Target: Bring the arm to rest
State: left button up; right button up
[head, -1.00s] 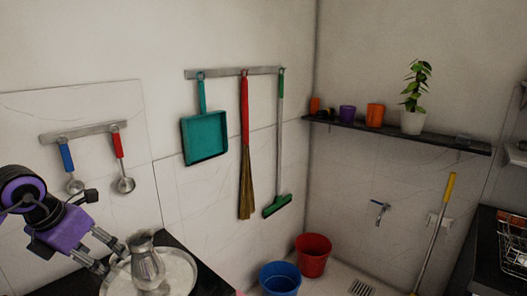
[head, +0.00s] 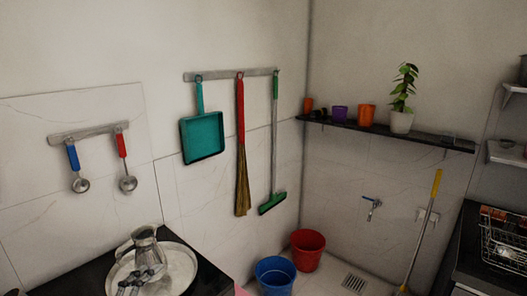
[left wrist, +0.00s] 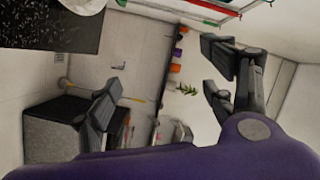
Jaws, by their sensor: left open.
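A silvery metal pitcher (head: 146,248) stands upright on a round pale tray (head: 182,268) on the dark counter (head: 212,281) at lower left in the head view. My left gripper (head: 138,281) shows only its fingertips at the bottom edge, in front of the pitcher and over the tray's image. In the left wrist view the left gripper (left wrist: 160,84) has its fingers wide apart with nothing between them. A piece of the tray (left wrist: 84,5) shows at the top left there. The pitcher is outside the wrist view. My right gripper is not in view.
Two ladles (head: 76,170) and a teal dustpan (head: 201,137) hang on the wall. Blue (head: 275,277) and red (head: 307,250) buckets stand on the floor. A wall shelf (head: 400,132) holds pots and a plant (head: 404,88). A dish rack (head: 503,240) is at right.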

pick_arm(q)
jog(key=s+f+n+g+y, duration=0.2)
jog(key=s+f+n+y, duration=0.2)
jog(key=s+f+n, duration=0.55)
jog(key=s+d+f+n+g+p, duration=0.1)
jog(key=s+d+f+n+g, duration=0.1)
jog(key=s+f, duration=0.6)
jog(key=s+d+f+n+g+y+p, duration=0.1)
jog(key=s+d+f+n+g, duration=0.2)
jog(key=s+f, duration=0.5)
jog(key=s+d+n, duration=0.1)
jog(key=s+n, duration=0.1)
jog(key=s, duration=0.4)
jog(key=shift+s+d+g+y, duration=0.2)
jog(key=shift+s+g+y, duration=0.1)
jog(key=shift+s, duration=0.05)
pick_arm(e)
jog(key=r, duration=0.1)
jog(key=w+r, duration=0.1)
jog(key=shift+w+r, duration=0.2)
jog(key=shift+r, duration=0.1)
pick_arm(q)
jog(key=shift+f, duration=0.1)
